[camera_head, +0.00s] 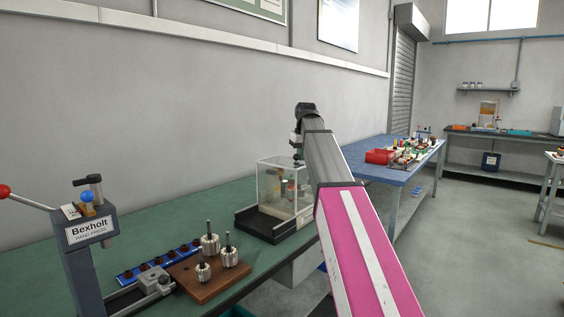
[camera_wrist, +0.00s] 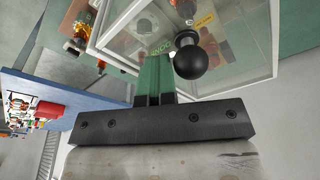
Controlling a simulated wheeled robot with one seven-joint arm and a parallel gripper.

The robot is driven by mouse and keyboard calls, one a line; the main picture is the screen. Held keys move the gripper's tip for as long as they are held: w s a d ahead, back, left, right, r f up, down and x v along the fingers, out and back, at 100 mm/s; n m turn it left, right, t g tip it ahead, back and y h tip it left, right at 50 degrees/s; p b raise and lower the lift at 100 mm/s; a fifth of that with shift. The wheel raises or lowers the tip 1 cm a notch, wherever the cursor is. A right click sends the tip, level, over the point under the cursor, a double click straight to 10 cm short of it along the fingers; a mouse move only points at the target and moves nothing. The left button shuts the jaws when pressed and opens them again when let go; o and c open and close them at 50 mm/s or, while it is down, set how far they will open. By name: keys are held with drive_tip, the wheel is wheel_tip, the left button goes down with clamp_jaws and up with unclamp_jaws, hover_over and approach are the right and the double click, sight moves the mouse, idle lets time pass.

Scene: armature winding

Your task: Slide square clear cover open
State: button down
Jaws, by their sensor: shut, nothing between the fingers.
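The square clear cover (camera_head: 270,180) is a see-through box with pale edges. It stands on a dark base (camera_head: 256,224) on the green bench, with coloured parts visible inside. In the wrist view, the cover (camera_wrist: 245,75) fills the upper middle, and a black ball knob (camera_wrist: 195,60) stands out from it. My gripper (camera_wrist: 156,60) is shut and empty, its tips close beside the knob at the left in the picture. I cannot tell whether they touch it. In the head view, my arm partly hides the cover's right side, and the fingertips are too small to make out.
A hand press (camera_head: 88,230) stands at the left of the green bench (camera_head: 150,217). A brown board (camera_head: 205,285) carries several metal armatures, beside a blue strip (camera_head: 150,268). A blue table (camera_head: 385,165) with a red bin (camera_head: 380,156) stands beyond the cover.

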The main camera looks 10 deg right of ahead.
drive_tip(key=shift+s+a, duration=4.3)
drive_tip(key=shift+s, duration=0.05)
wheel_tip(320, 180, up, 8)
drive_tip(key=w+d, duration=0.1)
drive_tip(key=shift+w+f, duration=0.15)
drive_tip(key=shift+f, duration=0.1)
drive_tip(key=shift+d, duration=0.1)
